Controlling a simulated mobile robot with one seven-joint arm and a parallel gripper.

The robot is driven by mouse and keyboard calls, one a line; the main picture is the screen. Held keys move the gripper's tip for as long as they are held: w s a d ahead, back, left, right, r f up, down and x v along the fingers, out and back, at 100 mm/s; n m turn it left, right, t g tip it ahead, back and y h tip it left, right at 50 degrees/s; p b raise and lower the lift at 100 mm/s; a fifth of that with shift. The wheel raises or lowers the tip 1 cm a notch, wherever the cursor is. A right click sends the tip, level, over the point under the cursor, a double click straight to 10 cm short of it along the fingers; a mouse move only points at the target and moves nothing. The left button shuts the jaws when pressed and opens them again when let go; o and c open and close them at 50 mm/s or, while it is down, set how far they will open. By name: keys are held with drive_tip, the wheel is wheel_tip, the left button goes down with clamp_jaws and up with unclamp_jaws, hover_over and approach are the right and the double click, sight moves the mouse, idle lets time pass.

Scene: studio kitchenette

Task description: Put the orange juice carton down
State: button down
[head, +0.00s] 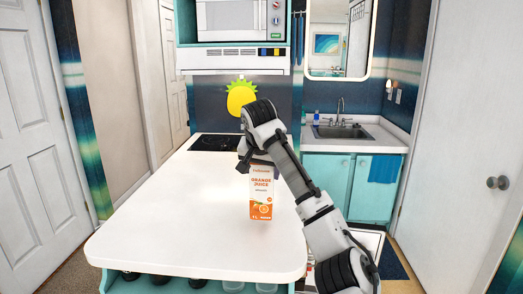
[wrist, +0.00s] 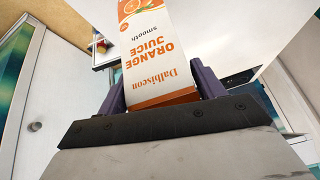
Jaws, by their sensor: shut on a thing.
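The orange juice carton (head: 261,196) is white and orange and upright over the white counter (head: 165,225), right of its middle. In the head view I cannot tell whether its base touches the counter. My gripper (head: 257,163) is at the carton's top, partly hidden by my arm. In the wrist view the carton (wrist: 152,55) appears upside down between the two purple fingers of my gripper (wrist: 160,92), which are shut on it.
A black cooktop (head: 212,142) lies at the counter's far end. A sink (head: 343,131) is at the back right. The counter's left and front areas are clear. Several items sit on a shelf under the front edge. A white door (head: 455,160) stands at right.

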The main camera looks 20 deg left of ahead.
sight(262, 186)
drive_tip(key=shift+f+p, duration=0.4)
drive_tip(key=shift+f, duration=2.25)
drive_tip(key=shift+c, duration=1.1)
unclamp_jaws()
drive_tip(key=shift+f, duration=0.15)
